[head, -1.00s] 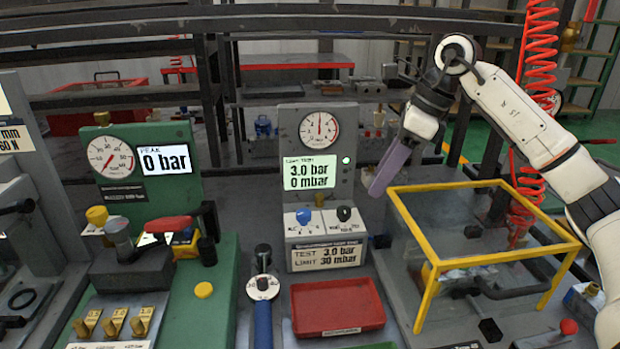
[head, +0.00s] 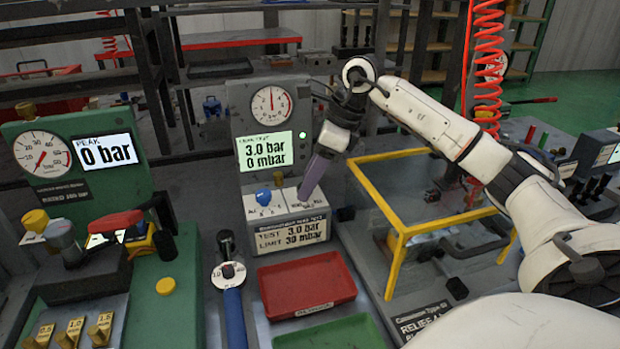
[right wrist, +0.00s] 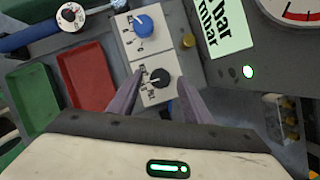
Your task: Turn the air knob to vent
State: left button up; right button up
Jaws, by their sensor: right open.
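The test unit's knob panel (head: 262,208) carries a blue knob (head: 263,195) on its left. The blue knob also shows in the right wrist view (right wrist: 143,26), with a black knob (right wrist: 160,78) beside it. The small knob labels are too blurred to read surely, so I cannot tell which is marked air. My right gripper (head: 305,192) points down at the right part of the panel and hides the black knob in the head view. In the right wrist view its open fingers (right wrist: 155,92) stand to either side of the black knob; contact is not clear.
The unit's screen (head: 265,150) reads 3.0 bar and 0 mbar, under a round gauge (head: 271,103). A red tray (head: 305,284) and a green tray (head: 330,335) lie in front. A yellow-framed guard (head: 398,235) stands close on the right.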

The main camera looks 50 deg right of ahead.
jog(key=c, duration=1.1)
jog(key=shift+m, duration=0.4)
jog(key=shift+o, duration=0.2)
jog(key=m, duration=0.1)
jog(key=m+h, duration=0.1)
jog(key=m, duration=0.1)
jog(key=shift+s+a+m+t+h, duration=0.1)
jog(key=shift+a+m+t+h, duration=0.15)
jog(key=shift+m+t+h, duration=0.05)
jog(key=shift+a+m+h+p, duration=0.2)
jog(key=shift+m+h+p, duration=0.55)
jog(key=shift+m, duration=1.45)
jog(key=o, duration=1.1)
jog(key=shift+c, duration=0.2)
